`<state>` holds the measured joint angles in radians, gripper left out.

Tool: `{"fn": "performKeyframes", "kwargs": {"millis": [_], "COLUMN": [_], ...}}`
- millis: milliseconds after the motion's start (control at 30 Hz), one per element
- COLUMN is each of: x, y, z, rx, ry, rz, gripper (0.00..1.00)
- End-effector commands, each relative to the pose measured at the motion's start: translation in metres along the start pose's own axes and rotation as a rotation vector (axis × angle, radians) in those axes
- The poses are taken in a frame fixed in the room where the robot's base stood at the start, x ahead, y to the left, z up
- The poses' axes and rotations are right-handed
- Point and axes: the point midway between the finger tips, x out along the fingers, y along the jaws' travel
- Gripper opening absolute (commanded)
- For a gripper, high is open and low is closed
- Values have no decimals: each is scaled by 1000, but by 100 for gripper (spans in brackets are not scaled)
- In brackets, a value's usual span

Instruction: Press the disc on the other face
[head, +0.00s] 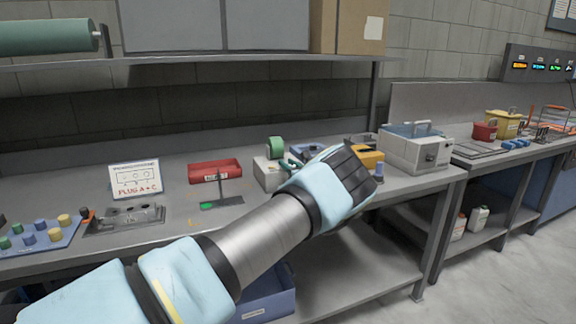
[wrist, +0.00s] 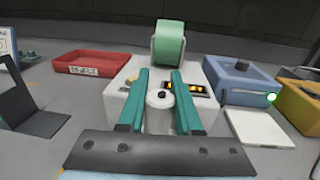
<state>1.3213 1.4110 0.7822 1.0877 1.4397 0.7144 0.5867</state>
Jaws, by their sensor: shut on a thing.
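My gripper (wrist: 160,76) has two teal fingers, one on each side of a white cylinder (wrist: 160,112) with a dark dot on top; it is shut on this cylinder. In the head view my gripper (head: 291,165) is mostly hidden behind my wrist. Just beyond stands a white box (wrist: 118,92), also in the head view (head: 264,175), with a dark yellow-marked panel (wrist: 186,88) on its top. A green rounded drum (wrist: 170,45) stands upright at the box's back. I see no disc that I can name for sure; the box's far face is hidden.
A red tray (wrist: 97,64) lies left of the box. A blue box (wrist: 240,80) with a white plate (wrist: 258,128) before it and a yellow box (wrist: 302,105) stand right. A dark stand (wrist: 32,110) is at left. A shelf (head: 200,58) hangs above the bench.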

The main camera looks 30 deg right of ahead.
Motion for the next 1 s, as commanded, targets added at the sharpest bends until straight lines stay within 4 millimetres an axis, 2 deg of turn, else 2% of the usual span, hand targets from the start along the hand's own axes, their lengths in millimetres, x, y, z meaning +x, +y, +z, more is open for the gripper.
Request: {"fn": "performKeyframes", "kwargs": {"millis": [1000], "x": [0], "y": [0], "z": [-5], "rx": [0], "ry": [1], "rz": [0], "gripper": [0]}}
